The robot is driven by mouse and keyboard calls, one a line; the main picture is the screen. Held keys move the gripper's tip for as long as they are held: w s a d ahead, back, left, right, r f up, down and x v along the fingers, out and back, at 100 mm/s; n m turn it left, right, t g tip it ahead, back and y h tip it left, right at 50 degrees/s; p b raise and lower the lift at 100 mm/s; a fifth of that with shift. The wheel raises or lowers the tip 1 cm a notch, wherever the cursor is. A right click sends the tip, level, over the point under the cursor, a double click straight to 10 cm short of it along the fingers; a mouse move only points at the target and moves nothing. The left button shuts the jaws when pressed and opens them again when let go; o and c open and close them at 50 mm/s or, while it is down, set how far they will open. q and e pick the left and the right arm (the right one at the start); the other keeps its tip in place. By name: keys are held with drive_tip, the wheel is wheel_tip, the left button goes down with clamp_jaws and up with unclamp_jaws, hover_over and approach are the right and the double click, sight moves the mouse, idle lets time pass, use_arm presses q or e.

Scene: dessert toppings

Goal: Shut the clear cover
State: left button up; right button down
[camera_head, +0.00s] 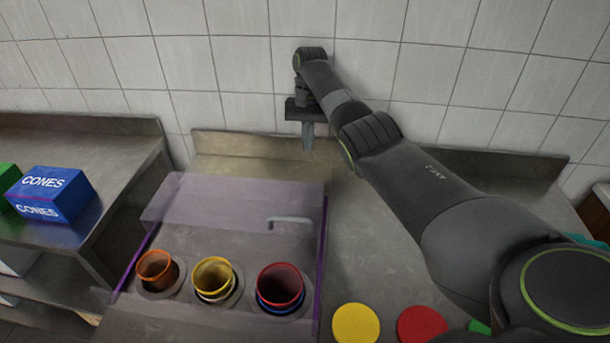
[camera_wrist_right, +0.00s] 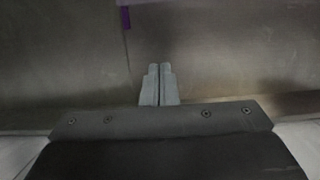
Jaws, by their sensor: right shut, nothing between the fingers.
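The clear cover (camera_head: 225,207) is a faint purple, see-through panel with a pale grey handle (camera_head: 290,221) near its right side. It lies over the back part of the topping station, with purple edges running down both sides. Whether it is fully shut I cannot tell. My right gripper (camera_head: 308,140) is behind the cover's back right corner, near the tiled wall, pointing down and apart from the cover. In the right wrist view its fingers (camera_wrist_right: 160,84) are together and empty, and a small purple strip (camera_wrist_right: 126,18) shows at the top. My left gripper is out of view.
Orange (camera_head: 157,268), yellow (camera_head: 212,277) and red (camera_head: 280,286) containers sit in the station's front row. Yellow (camera_head: 356,324) and red (camera_head: 421,325) discs lie at the front right. A blue CONES box (camera_head: 52,194) stands on the left counter. My right arm crosses the right side.

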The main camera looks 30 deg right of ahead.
drive_tip(key=p+x, duration=0.2)
drive_tip(key=x, duration=0.7)
drive_tip(key=shift+s+a+r+p, duration=0.2)
drive_tip(key=shift+r+p, duration=0.05)
drive_tip(key=shift+p, duration=0.25)
drive_tip(key=shift+s+a+p, duration=0.3)
drive_tip(key=shift+s+p, duration=0.25)
drive_tip(key=shift+s+a+p, duration=0.55)
drive_tip(key=shift+s+p, duration=0.1)
drive_tip(key=shift+s, duration=0.2)
drive_tip(key=shift+f, duration=0.1)
